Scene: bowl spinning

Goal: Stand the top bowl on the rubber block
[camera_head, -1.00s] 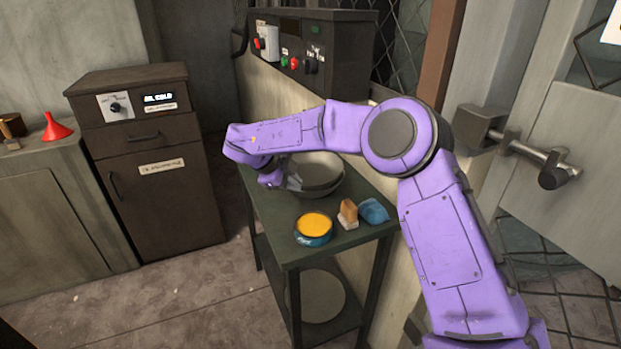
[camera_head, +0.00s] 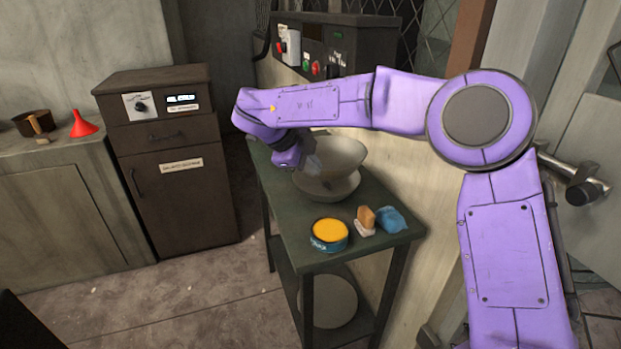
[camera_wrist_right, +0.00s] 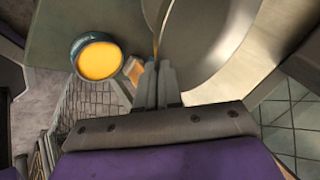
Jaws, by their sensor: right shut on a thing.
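The top bowl (camera_head: 342,156) is pale grey and held tilted above a second pale bowl (camera_head: 330,188) on the green table. My right gripper (camera_head: 312,161) is shut on the top bowl's near left rim; its fingers (camera_wrist_right: 157,82) also show at the bowl's edge in the wrist view. A small orange-brown block with a whitish lower part (camera_head: 366,219), which looks like the rubber block, is on the table in front of the bowls. It shows partly behind the fingers in the wrist view (camera_wrist_right: 133,70). My left gripper is out of view.
An open tin with yellow-orange contents (camera_head: 329,234) stands left of the block, and a blue cloth-like lump (camera_head: 392,220) lies right of it. A control box (camera_head: 335,45) is behind the table (camera_head: 290,232). A red funnel (camera_head: 83,124) is on the left counter.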

